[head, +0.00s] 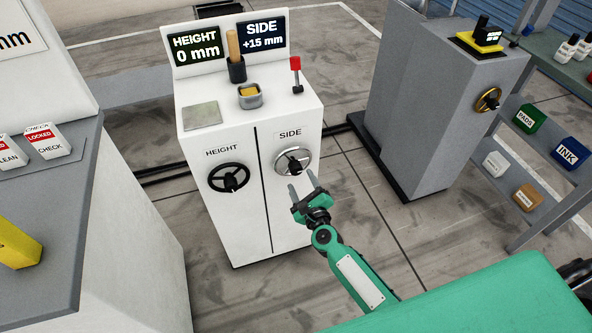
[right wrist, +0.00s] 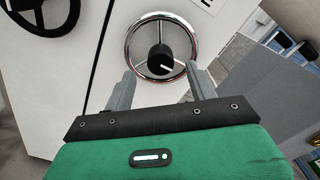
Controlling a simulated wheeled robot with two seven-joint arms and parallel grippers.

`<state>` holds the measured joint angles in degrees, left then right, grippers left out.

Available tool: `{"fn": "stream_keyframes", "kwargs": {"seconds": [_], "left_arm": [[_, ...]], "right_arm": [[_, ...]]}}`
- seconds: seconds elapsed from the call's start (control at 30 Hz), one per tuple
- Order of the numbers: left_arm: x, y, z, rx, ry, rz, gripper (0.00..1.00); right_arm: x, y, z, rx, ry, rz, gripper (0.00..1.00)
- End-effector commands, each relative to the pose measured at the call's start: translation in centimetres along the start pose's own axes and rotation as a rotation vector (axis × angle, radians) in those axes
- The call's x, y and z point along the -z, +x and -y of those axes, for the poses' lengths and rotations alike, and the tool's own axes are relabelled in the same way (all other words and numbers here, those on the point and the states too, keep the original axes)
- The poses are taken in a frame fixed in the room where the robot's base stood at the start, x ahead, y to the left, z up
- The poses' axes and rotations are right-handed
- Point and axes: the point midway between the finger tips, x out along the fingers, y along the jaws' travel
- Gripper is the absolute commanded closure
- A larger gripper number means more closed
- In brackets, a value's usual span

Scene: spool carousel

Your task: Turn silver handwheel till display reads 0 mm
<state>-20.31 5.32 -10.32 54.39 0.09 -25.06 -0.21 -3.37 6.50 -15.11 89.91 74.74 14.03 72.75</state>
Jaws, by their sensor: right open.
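The silver handwheel (head: 293,161) is on the right front panel of the white cabinet, under the label SIDE. It has a black knob at its hub. The SIDE display (head: 263,35) on top reads +15 mm. My right gripper (head: 304,181) is open and empty, just in front of and below the handwheel in the head view. In the right wrist view, the silver handwheel (right wrist: 162,18) lies beyond my two spread fingers, between them and apart from them. My left gripper is not in view.
A black handwheel (head: 229,178) labelled HEIGHT is on the left panel; the HEIGHT display (head: 196,46) reads 0 mm. A grey cabinet (head: 440,110) stands to the right, with floor between.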

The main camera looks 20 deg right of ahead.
Motion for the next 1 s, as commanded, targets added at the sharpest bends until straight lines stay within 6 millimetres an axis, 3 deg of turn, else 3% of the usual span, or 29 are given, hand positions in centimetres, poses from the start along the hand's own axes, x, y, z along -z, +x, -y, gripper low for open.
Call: {"fn": "stream_keyframes", "kwargs": {"seconds": [0.1,0.3,0.77,1.0], "left_arm": [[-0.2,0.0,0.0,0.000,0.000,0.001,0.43],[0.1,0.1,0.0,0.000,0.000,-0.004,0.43],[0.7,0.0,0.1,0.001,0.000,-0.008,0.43],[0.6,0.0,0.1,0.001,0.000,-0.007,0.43]], "right_arm": [[-0.1,2.1,0.0,0.000,-0.002,0.002,0.43],[0.0,4.5,0.0,0.000,-0.001,0.000,0.43],[0.1,5.5,0.0,0.000,-0.002,0.000,0.43],[0.0,5.4,0.0,0.000,-0.002,0.000,0.87]]}}
